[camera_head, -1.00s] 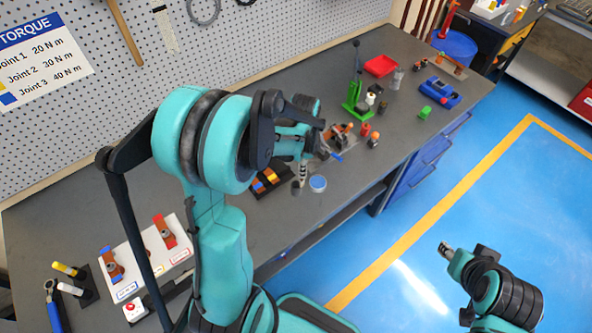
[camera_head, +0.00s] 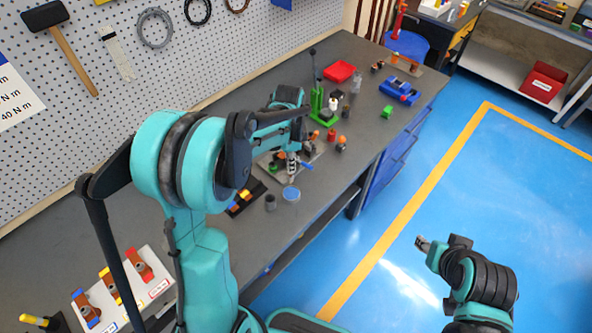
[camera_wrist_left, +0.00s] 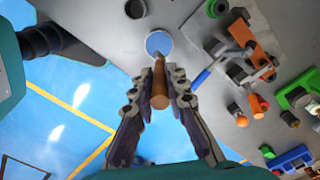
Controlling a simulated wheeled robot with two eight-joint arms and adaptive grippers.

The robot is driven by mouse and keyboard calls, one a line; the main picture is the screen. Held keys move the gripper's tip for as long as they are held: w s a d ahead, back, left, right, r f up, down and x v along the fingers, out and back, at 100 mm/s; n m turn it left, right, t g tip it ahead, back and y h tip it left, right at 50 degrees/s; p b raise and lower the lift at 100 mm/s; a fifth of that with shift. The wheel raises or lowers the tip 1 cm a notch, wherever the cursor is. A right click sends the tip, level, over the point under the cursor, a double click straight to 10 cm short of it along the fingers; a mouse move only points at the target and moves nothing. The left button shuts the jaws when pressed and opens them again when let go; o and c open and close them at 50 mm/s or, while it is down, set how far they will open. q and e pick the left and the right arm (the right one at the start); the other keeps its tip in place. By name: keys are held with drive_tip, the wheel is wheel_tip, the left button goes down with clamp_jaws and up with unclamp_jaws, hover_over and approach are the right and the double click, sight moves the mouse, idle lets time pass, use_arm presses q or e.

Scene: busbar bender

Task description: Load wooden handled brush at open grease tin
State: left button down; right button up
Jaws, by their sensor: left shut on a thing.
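The open grease tin (camera_head: 291,194) is a low round container with blue content near the bench's front edge. It also shows in the left wrist view (camera_wrist_left: 159,44). My left gripper (camera_head: 292,168) is shut on the wooden handled brush. In the left wrist view the brush's brown handle (camera_wrist_left: 159,94) lies between the two fingers (camera_wrist_left: 159,88), its far end pointing at the tin. The brush's tip overlaps the tin's blue surface there; I cannot tell whether it touches. My right gripper (camera_head: 422,243) is off the bench over the floor, too small to read.
A dark grey cup (camera_head: 270,202) stands just left of the tin. A grey plate with a blue-handled clamp (camera_head: 304,165) lies behind it. A green press (camera_head: 322,108), a red tray (camera_head: 339,72) and blue blocks (camera_head: 399,90) stand farther along the bench.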

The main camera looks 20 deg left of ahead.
sight(291, 176)
use_arm(q)
drive_tip(key=shift+s+d+f+b, duration=0.1)
drive_tip(key=shift+s+f+b, duration=0.05)
drive_tip(key=shift+f+b, duration=1.8)
drive_tip(key=shift+f, duration=0.9)
drive_tip(key=shift+f+b, duration=0.45)
drive_tip(key=shift+f, duration=0.05)
drive_tip(key=shift+r+p, duration=0.6)
drive_tip(key=shift+r, duration=0.2)
drive_tip(key=shift+r+p, duration=1.85)
drive_tip(key=shift+r, duration=0.9)
drive_tip(key=shift+f, duration=0.1)
